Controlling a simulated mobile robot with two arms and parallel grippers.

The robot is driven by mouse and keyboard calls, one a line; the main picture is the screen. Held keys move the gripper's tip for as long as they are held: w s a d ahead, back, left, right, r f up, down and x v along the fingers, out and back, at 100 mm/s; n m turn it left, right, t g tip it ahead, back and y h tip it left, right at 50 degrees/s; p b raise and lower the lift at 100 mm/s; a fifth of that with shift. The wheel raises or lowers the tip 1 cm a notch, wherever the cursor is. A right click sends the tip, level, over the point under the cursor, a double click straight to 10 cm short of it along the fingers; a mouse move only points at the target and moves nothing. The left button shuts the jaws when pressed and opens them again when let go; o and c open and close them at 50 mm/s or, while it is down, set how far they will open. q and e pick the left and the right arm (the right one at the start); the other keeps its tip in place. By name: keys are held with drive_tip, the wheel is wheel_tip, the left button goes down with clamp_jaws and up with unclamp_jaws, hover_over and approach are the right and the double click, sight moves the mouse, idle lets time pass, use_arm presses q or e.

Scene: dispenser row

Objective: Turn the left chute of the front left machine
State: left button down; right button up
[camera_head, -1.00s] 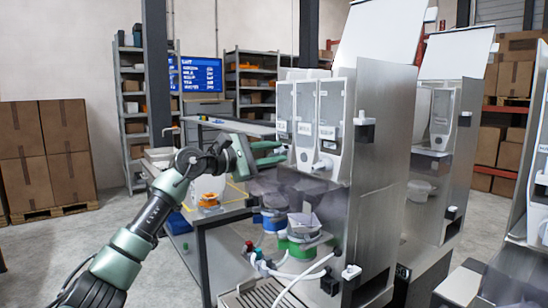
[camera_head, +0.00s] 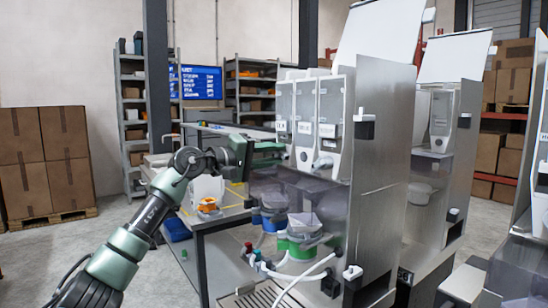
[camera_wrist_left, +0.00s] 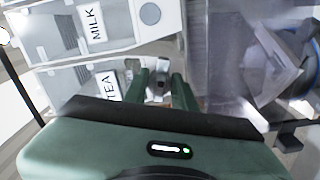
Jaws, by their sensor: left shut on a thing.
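The front left machine (camera_head: 385,180) has three upright canisters in a row, the left one labelled TEA (camera_head: 284,108). The middle chute (camera_head: 303,157) and the right chute (camera_head: 323,163) show below their canisters. My left gripper (camera_head: 283,150) is at the base of the TEA canister, shut on the left chute, which it mostly hides in the head view. In the left wrist view, the left chute (camera_wrist_left: 159,84) is a small grey piece between my two green fingers, beside the TEA and MILK labels. My right gripper is not in view.
Blue and green containers (camera_head: 300,240) stand below the chutes behind a clear panel. White hoses (camera_head: 290,277) run at the machine's front. A second machine (camera_head: 440,150) stands behind to the right. A table with an orange item (camera_head: 207,205) is behind my left arm.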

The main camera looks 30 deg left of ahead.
use_arm(q)
drive_tip(key=shift+f+m, duration=0.15)
drive_tip(key=shift+m, duration=0.95)
drive_tip(key=c, duration=1.5)
unclamp_jaws()
drive_tip(key=b+v, duration=0.3)
drive_tip(key=v, duration=0.4)
drive_tip(key=shift+s+a, duration=0.15)
drive_tip(key=shift+s, duration=0.2)
